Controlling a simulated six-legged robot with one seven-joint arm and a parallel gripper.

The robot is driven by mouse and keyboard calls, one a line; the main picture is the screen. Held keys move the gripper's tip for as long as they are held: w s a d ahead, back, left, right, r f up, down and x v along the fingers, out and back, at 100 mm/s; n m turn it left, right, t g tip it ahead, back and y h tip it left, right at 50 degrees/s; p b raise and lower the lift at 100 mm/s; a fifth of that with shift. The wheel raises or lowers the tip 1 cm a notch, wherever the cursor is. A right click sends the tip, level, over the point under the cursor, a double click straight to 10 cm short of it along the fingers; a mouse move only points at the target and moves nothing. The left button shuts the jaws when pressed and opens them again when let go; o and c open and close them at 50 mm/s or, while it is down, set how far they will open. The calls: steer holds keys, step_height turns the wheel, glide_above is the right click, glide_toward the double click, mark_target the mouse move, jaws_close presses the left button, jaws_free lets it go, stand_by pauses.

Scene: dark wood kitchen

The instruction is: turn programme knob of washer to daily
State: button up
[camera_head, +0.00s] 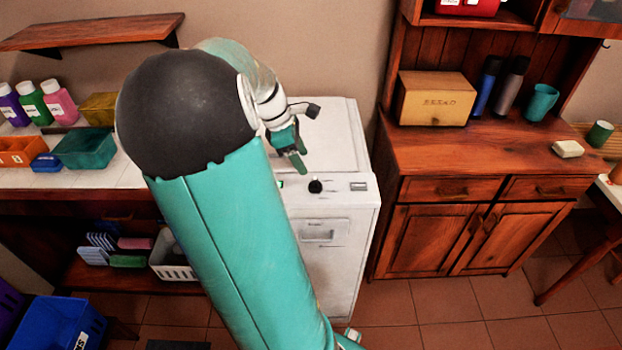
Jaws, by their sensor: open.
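The white washer (338,130) stands against the wall in the middle of the view. Its black programme knob (315,186) sits on the front control strip. The marks around the knob are too small to read. My gripper (300,162) is open and empty, pointing down above the washer's top, a little behind and left of the knob. It looks apart from the knob. My teal arm hides the left part of the washer and of its control strip.
A wooden cabinet (480,150) stands close on the washer's right, with a bread box (433,98) on it. On the left, a counter (90,178) holds bottles and bins. A wooden shelf (95,32) hangs above. Tiled floor is free at the front right.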

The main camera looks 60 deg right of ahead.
mark_target(314, 181)
steer(key=x, duration=0.8)
steer(key=shift+s+f, duration=0.15)
steer(key=shift+f, duration=0.2)
steer(key=c, duration=0.9)
